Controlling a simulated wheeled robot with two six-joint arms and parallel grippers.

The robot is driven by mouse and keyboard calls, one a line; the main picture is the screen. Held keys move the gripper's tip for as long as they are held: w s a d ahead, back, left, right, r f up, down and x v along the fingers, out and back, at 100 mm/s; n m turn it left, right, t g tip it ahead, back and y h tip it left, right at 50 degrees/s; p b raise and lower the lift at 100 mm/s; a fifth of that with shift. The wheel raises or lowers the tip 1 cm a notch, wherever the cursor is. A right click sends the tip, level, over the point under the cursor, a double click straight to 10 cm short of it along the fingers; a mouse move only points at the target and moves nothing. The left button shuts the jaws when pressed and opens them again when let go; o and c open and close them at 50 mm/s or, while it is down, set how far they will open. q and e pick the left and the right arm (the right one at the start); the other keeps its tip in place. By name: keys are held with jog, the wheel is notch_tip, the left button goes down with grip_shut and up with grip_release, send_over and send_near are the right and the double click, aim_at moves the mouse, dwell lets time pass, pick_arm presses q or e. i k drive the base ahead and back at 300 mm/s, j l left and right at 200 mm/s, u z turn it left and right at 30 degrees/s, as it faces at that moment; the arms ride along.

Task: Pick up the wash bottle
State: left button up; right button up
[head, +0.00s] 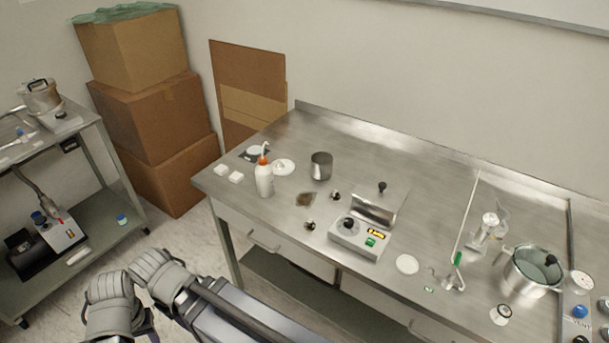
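The wash bottle (264,180) is white with an orange-red cap and a thin pale spout. It stands upright near the front left part of the steel bench (300,135). Nothing of mine touches it. Grey links of my own arms show at the lower left, in front of the bench and well short of the bottle. I cannot make out the fingertips of either gripper.
Two small white blocks (236,177) lie left of the bottle, a white dish (284,166) behind it and a metal beaker (321,166) to its right. A grey device (358,238) and a lidded pot (531,272) stand further right. A cart (88,190) and stacked boxes (160,112) are at left.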

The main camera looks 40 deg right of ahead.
aim_at(265, 184)
jog(key=z, duration=1.1)
